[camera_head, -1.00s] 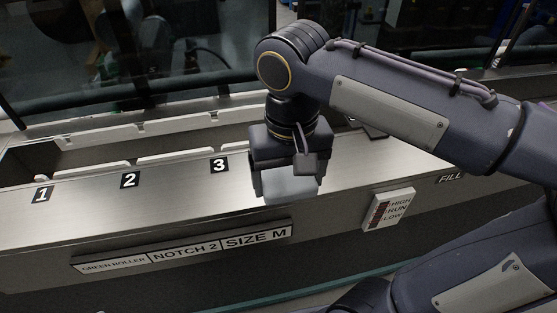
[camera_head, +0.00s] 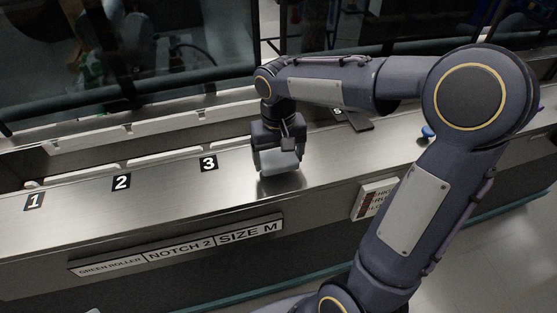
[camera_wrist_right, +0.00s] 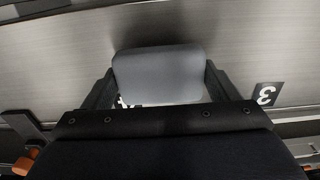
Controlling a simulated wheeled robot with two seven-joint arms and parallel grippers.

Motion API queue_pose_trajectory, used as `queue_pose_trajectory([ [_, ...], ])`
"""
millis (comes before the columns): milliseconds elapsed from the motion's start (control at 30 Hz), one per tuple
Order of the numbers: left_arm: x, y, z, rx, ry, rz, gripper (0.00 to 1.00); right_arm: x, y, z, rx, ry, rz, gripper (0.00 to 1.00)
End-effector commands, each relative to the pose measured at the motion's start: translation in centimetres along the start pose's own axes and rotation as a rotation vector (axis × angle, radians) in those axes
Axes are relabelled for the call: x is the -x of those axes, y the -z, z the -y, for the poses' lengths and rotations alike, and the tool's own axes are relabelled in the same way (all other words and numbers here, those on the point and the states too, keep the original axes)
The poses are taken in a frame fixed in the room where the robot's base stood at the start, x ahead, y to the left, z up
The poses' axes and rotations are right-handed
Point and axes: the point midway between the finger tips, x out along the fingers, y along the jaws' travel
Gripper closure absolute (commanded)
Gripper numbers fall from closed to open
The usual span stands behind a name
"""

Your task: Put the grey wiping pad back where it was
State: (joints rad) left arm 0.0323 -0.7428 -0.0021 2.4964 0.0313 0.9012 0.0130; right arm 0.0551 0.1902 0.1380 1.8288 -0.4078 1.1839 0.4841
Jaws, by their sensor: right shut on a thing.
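My right gripper (camera_head: 277,158) is shut on the grey wiping pad (camera_head: 279,164), with a finger on each side of it. The pad hangs below the wrist, over the steel counter (camera_head: 150,205), right of the black label with a 3 (camera_head: 209,164). In the right wrist view the pad (camera_wrist_right: 158,74) spans the space between the fingers, above the brushed steel, with a soft shadow around it. I cannot tell whether its underside touches the counter. My left gripper is not in view.
Labels 1 (camera_head: 34,201) and 2 (camera_head: 121,182) lie along the counter before a trough with white notched rails (camera_head: 153,125). A sign (camera_head: 178,246) is on the front face. A dark flat object (camera_head: 355,121) and a small blue thing (camera_head: 428,132) lie to the right.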

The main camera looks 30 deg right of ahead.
Motion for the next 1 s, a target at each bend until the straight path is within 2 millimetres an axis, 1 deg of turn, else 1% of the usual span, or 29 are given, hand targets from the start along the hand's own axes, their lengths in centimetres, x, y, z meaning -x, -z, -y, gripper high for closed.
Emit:
queue_pose_trajectory([
  [33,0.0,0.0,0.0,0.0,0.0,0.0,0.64,-0.9,-0.1,0.0,0.001,-0.002,0.005,0.4],
  [167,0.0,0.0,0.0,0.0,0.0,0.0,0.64,-2.0,-0.1,0.0,0.0,0.001,0.002,0.4],
  [400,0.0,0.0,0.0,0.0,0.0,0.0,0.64,-2.0,-0.1,0.0,0.0,0.001,0.001,0.4],
  [567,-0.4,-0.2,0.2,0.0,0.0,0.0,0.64,-2.5,-0.1,0.0,0.001,0.001,0.001,0.4],
  [600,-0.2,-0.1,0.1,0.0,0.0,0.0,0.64,-2.4,-0.1,0.0,0.001,0.001,0.001,0.14],
  [700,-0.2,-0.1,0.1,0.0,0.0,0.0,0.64,-2.4,-0.1,0.0,0.001,0.001,0.001,0.0],
  [900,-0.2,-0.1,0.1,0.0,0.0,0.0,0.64,-2.3,-0.1,0.0,0.001,0.001,0.001,0.0],
  [1000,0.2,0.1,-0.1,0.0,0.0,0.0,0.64,-1.8,-0.1,0.0,0.0,0.001,0.0,0.0],
])
